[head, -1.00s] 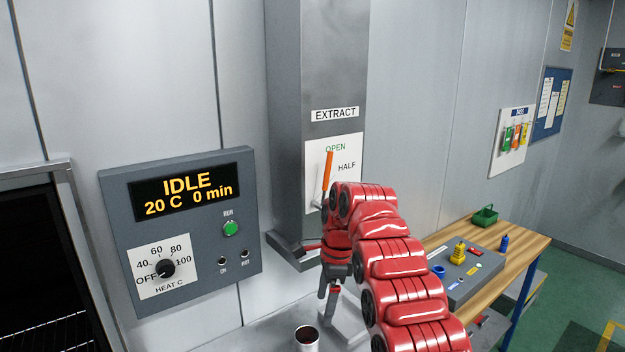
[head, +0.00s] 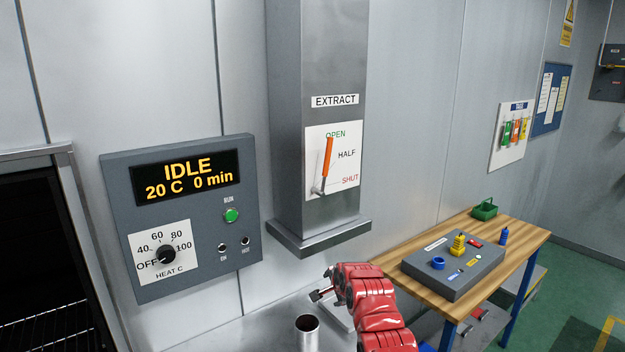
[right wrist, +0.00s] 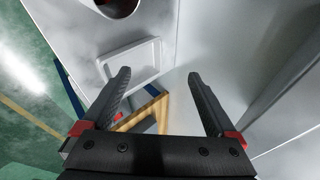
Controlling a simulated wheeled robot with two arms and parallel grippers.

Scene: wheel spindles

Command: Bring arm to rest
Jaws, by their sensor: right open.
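My right arm (head: 367,300) is red and reaches in from the bottom of the head view, low in front of the wall and left of the wooden bench. Its hand is small and partly hidden there. In the right wrist view my right gripper (right wrist: 158,80) is open, with two dark fingers spread apart and nothing between them. The orange lever (head: 327,160) on the EXTRACT duct points up toward OPEN, and the arm is apart from it. My left gripper is in neither view.
A metal cup (head: 307,334) stands on the steel surface close left of my right arm. A control panel (head: 183,215) reads IDLE, 20 C, 0 min. A wooden bench (head: 410,290) with a grey box (head: 455,270) stands to the right. A dark oven (head: 35,250) is at far left.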

